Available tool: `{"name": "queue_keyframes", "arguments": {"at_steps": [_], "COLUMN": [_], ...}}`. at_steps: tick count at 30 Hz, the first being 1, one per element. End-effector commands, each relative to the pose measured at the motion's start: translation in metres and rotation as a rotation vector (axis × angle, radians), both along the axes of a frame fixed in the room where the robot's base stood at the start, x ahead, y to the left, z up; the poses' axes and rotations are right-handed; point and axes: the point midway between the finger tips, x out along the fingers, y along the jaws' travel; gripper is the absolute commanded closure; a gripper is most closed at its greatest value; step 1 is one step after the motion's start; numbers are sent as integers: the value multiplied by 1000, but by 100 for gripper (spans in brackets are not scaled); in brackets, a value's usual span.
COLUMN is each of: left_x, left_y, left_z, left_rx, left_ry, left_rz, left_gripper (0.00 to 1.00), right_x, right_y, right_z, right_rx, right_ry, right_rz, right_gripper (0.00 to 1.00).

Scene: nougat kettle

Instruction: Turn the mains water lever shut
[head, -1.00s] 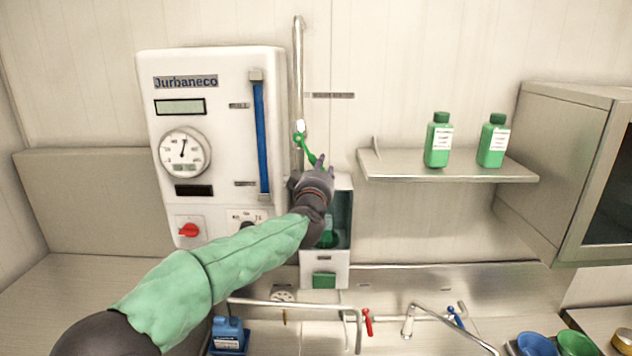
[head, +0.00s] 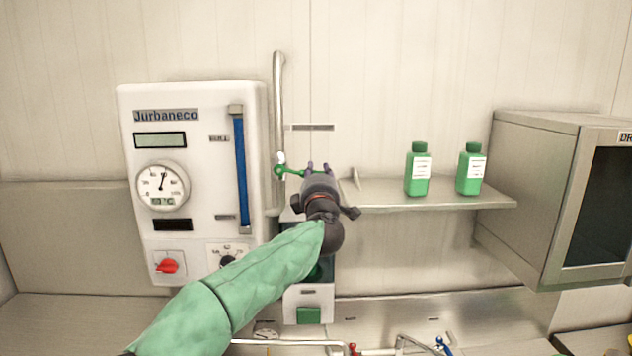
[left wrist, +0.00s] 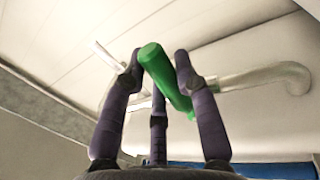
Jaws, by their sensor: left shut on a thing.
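The green mains water lever (head: 296,171) sits on the vertical pipe beside the white machine. In the head view it points right, roughly level and across the pipe. My left gripper (head: 318,168) is at its outer end, and its dark body hides part of that end. In the left wrist view the green lever (left wrist: 170,80) stands between the purple fingers of my left gripper (left wrist: 158,70), which are shut on it. My right gripper is in neither view.
The pipe (head: 279,95) runs up the wall by the white machine (head: 200,180). A wall shelf (head: 440,200) with two green bottles is close to the right of my gripper. A white dispenser (head: 308,300) is below. Open wall lies above.

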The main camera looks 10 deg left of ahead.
Motion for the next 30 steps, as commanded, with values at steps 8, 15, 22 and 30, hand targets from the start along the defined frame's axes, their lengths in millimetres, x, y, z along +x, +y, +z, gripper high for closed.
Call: {"name": "queue_keyframes", "arguments": {"at_steps": [8,15,22,30], "left_x": [0,0,-1,-1], "left_y": [0,0,1,1], "left_z": [10,13,14,14], "left_rx": [-92,-115,-117,-116], "left_ry": [-28,-36,-38,-36], "left_rz": [-2,-1,0,0], "left_gripper": [100,100,100,59], "right_x": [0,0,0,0], "right_y": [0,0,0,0], "right_z": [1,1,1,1], "right_rx": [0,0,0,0], "right_ry": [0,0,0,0], "right_rz": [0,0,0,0], "right_gripper": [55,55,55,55]}}
